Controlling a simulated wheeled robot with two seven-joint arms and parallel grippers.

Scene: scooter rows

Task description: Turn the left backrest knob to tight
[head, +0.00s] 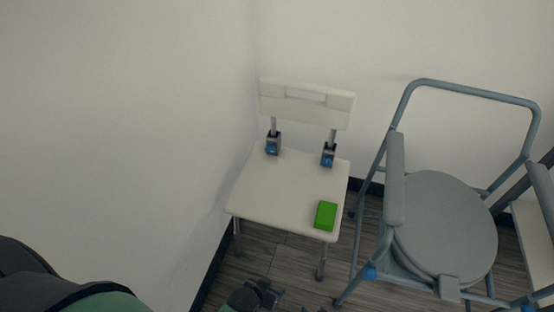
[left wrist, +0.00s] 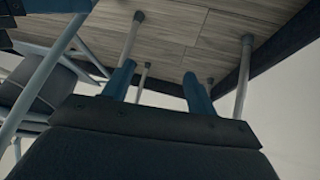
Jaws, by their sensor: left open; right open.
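A white chair (head: 285,190) stands in the corner with a white backrest (head: 306,104) on two metal posts. The left backrest knob (head: 273,143), dark with blue, is at the foot of the left post. A similar right knob (head: 328,155) is at the right post. How far either is turned cannot be told. My left gripper (head: 266,290) is low in the head view, below the chair front, apart from both knobs. The left wrist view shows its jaws (left wrist: 159,82) spread with nothing between them. Only a dark sliver of my right gripper (head: 318,309) shows at the bottom edge.
A green block (head: 326,216) lies on the seat's front right corner. A grey-blue framed commode chair (head: 443,222) stands close on the right. Walls are close behind and left of the white chair. Chair legs (left wrist: 134,38) show beyond the jaws in the left wrist view.

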